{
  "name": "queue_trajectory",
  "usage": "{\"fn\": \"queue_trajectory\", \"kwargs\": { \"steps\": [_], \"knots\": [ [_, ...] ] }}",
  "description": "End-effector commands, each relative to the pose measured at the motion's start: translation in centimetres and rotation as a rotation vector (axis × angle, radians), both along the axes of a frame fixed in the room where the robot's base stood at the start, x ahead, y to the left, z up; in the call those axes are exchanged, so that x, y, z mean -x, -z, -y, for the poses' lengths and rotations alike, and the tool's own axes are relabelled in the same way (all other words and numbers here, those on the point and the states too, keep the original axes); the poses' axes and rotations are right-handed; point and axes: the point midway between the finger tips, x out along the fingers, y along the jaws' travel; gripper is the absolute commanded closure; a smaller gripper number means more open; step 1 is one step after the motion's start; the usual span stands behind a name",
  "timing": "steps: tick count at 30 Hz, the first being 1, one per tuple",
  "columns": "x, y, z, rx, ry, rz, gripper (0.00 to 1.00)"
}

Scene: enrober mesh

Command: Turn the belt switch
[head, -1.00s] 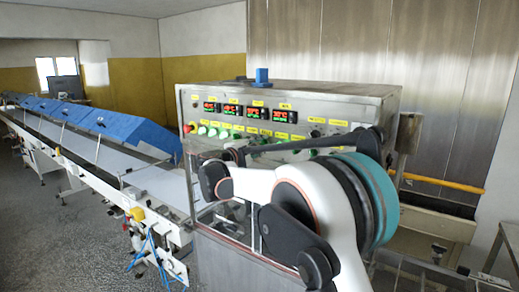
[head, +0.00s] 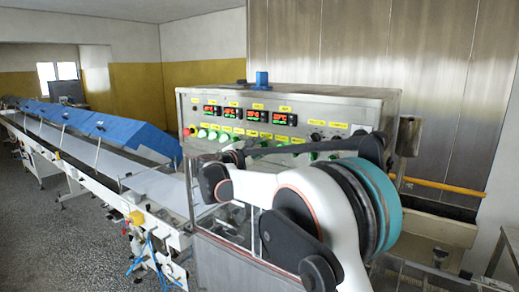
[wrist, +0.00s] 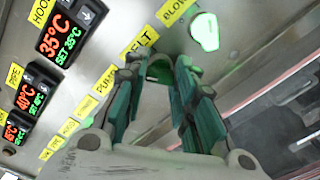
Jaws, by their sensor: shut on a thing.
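The belt switch (wrist: 160,71) is a green knob on the grey control panel, below a yellow label that reads "BELT" in the wrist view. My gripper (wrist: 158,66) is shut on this knob, with one green-padded finger on each side of it. The fingers hide most of the knob, so its turn angle cannot be read. In the head view the control panel (head: 232,98) shows beyond my arm, and my arm covers part of its lower row of switches. My gripper cannot be made out clearly there.
The blower knob (wrist: 204,31), lit green, sits close to the right of my gripper. Red and green temperature displays (wrist: 62,32) are to the left. In the head view a long conveyor with blue covers (head: 110,127) runs away to the left.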

Motion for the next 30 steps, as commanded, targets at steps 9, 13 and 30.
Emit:
{"fn": "queue_trajectory", "kwargs": {
  "steps": [9,13,30],
  "knots": [
    [0.0,0.1,0.0,-0.001,0.001,0.000,0.55],
    [0.0,0.0,0.0,-0.001,0.000,0.001,0.55],
    [6.7,0.1,-5.3,-0.001,-0.003,0.000,0.55]
  ]
}}
